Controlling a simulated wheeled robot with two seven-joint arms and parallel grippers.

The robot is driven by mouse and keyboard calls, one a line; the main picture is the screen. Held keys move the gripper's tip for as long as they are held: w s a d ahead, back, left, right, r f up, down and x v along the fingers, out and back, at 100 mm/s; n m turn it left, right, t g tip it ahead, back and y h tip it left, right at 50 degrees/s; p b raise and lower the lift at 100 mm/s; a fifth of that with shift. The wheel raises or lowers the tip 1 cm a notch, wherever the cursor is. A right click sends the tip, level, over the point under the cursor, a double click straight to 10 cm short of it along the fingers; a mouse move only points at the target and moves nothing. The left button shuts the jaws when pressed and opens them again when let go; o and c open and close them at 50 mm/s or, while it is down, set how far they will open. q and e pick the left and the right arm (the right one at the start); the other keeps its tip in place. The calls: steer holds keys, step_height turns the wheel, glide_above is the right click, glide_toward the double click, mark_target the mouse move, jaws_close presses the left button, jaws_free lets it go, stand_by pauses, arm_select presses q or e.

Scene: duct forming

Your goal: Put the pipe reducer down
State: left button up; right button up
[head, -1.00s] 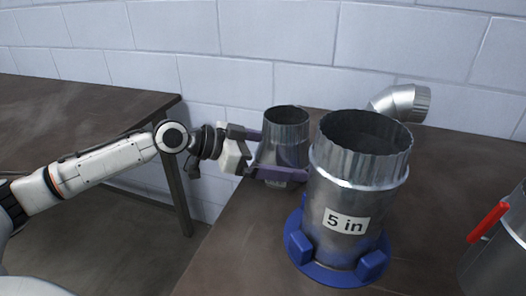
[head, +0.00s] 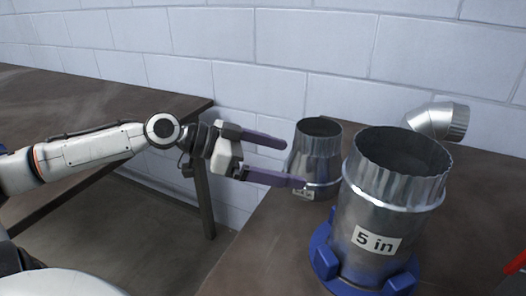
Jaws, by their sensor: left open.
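The pipe reducer (head: 317,150) is a grey metal piece that stands upright on the brown table, behind and left of the large duct. A white label shows low on it, partly covered by a finger. My left gripper (head: 295,164) is open, with its two purple fingers apart and pointing right toward the reducer. The fingertips are at the reducer's left side, the lower one overlapping its lower part in the picture. I cannot tell whether that finger touches it. My right gripper is out of view.
A large crimped duct (head: 385,215) labelled "5 in" stands in a blue ring base (head: 326,262) in front of the reducer. A silver elbow (head: 438,120) lies behind it. A red part (head: 516,264) shows at the right edge. Another brown table (head: 90,100) stands left, across a gap.

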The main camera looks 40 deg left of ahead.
arm_select(q)
steer(key=p+v, duration=0.1)
steer(key=v, duration=0.1)
steer(key=shift+s+a+r, duration=0.15)
steer(key=shift+a+r, duration=0.05)
steer(key=shift+r, duration=0.1)
steer(key=shift+s+a, duration=0.45)
steer(key=shift+s, duration=0.1)
